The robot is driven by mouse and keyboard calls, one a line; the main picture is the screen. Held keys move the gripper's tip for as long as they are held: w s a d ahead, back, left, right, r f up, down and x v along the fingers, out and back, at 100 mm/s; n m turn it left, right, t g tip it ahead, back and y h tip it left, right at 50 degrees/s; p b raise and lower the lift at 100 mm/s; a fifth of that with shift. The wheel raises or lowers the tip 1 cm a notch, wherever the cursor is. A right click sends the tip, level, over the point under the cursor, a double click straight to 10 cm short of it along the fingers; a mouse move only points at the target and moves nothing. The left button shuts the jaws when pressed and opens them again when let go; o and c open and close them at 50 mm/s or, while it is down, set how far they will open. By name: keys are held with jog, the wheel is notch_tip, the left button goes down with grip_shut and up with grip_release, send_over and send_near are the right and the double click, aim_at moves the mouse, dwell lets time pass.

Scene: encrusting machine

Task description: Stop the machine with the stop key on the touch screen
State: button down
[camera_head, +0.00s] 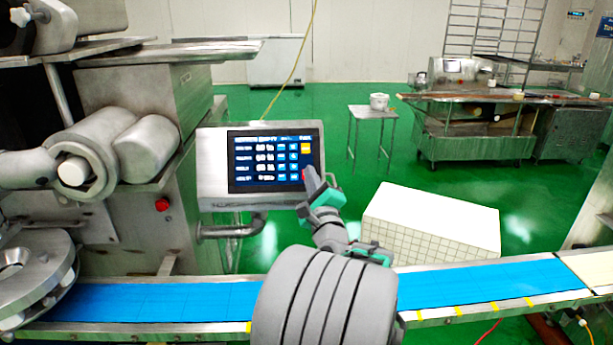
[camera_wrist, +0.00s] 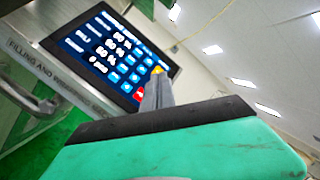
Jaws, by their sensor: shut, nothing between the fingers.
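The touch screen (camera_head: 262,160) is a dark panel in a steel housing, lit with rows of white text and blue keys. It also shows, tilted, in the wrist view (camera_wrist: 95,40). A yellow key (camera_head: 306,148) is at its upper right. A red key (camera_wrist: 139,94) lies below the yellow one, partly hidden behind my fingertips; only a sliver of it shows in the head view. My gripper (camera_head: 311,177) is shut and empty, its tip in front of the screen's lower right corner. I cannot tell whether the tip touches the screen.
The encrusting machine (camera_head: 150,90) stands at the left, with a red button (camera_head: 162,204) on its body. A conveyor with a blue belt (camera_head: 150,302) runs across the front. A white tiled block (camera_head: 430,225) stands at right.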

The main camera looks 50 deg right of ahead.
jog(key=w+d+f+b, duration=0.1)
jog(key=w+d+f, duration=0.3)
jog(key=d, duration=0.1)
jog(key=shift+w+b, duration=0.3)
jog(key=shift+d+f, duration=0.1)
jog(key=shift+f, duration=0.05)
dwell(1.7)
jog(key=shift+w+d+f, duration=0.15)
jog(key=shift+w+d, duration=0.05)
jog(key=shift+d, duration=0.05)
jog(key=shift+w+d+f, duration=0.15)
jog(key=shift+w, duration=0.05)
dwell(0.7)
jog(key=shift+s+a+r, duration=0.3)
jog(key=shift+s+a, duration=0.1)
jog(key=shift+a, duration=0.05)
dwell(0.3)
jog(key=shift+s+a+r+p, duration=0.7)
jog(key=shift+s+a+r, duration=0.7)
jog(key=shift+a, duration=0.2)
